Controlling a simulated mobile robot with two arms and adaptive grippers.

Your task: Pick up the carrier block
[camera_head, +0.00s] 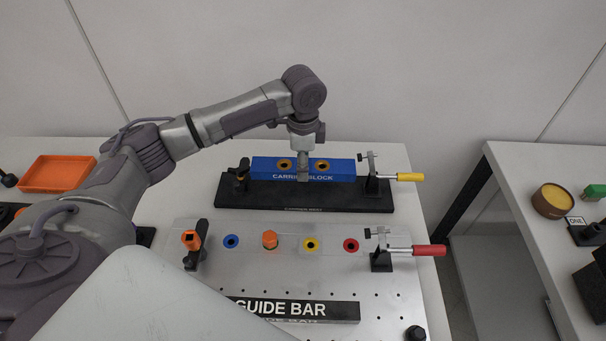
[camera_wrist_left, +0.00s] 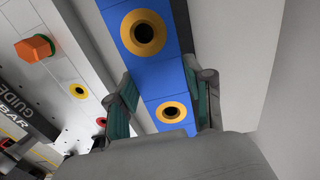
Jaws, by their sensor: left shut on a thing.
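The blue carrier block (camera_head: 341,169) has orange-rimmed holes in its top and white lettering on its front. It sits along the back of the black carrier rest (camera_head: 300,201). My left gripper (camera_head: 304,173) reaches down over the middle of the block and is shut on it. In the left wrist view, the fingers of my left gripper (camera_wrist_left: 160,88) stand on either side of the blue block (camera_wrist_left: 162,75), with one orange-rimmed hole between them and one beyond. Whether the block touches the rest cannot be told. My right gripper is not in view.
A yellow-handled clamp (camera_head: 408,177) stands at the rest's right end and a black clamp (camera_head: 240,175) at its left. In front lies a metal plate with the guide bar (camera_head: 295,309) and a red-handled clamp (camera_head: 428,250). An orange tray (camera_head: 58,174) is at left.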

